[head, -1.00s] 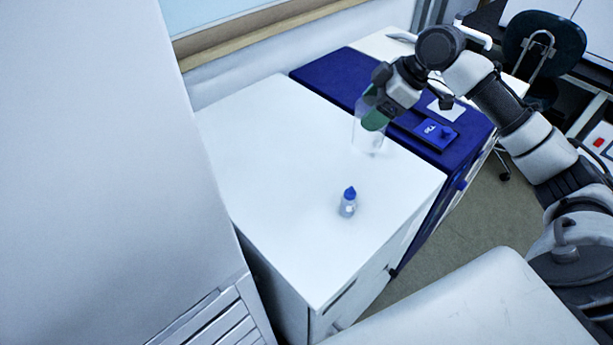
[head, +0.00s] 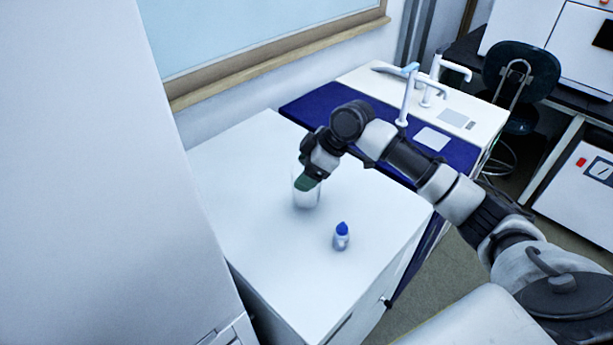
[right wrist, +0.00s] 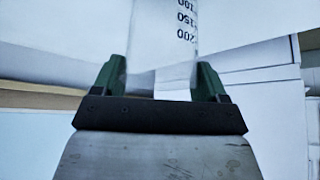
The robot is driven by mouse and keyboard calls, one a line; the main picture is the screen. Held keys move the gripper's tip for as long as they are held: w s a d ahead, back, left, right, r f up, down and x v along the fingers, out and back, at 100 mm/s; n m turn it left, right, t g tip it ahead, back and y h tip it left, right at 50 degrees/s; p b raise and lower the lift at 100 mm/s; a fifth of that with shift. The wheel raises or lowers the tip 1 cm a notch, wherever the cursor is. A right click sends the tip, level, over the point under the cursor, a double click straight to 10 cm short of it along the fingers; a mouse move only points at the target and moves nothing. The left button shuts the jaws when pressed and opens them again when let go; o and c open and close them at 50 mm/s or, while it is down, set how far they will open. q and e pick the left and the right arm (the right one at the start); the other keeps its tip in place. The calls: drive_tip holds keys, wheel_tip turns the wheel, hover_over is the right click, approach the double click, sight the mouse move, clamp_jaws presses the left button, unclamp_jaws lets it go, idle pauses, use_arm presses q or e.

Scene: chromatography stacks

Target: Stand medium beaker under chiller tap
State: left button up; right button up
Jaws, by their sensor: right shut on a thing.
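My right gripper (head: 309,184) is shut on a clear glass beaker (head: 305,198) over the white counter. The right wrist view shows the beaker (right wrist: 165,50) between the green fingertips (right wrist: 160,82), with dark volume marks on its wall. I cannot tell whether its base touches the counter. White taps rise at the back right: one with a pale blue top (head: 407,95) and another white tap (head: 440,75) behind it. I cannot tell which is the chiller's. The beaker is well to the left of both. My left gripper is out of view.
A small blue-capped bottle (head: 342,237) stands on the white counter (head: 270,255), close to the beaker. A dark blue worktop (head: 310,106) adjoins the counter. A tall white cabinet (head: 90,180) fills the left. A dark chair (head: 520,70) stands at the right.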

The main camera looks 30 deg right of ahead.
drive_tip(key=shift+f, duration=1.4)
drive_tip(key=shift+f, duration=0.1)
drive_tip(key=o, duration=1.2)
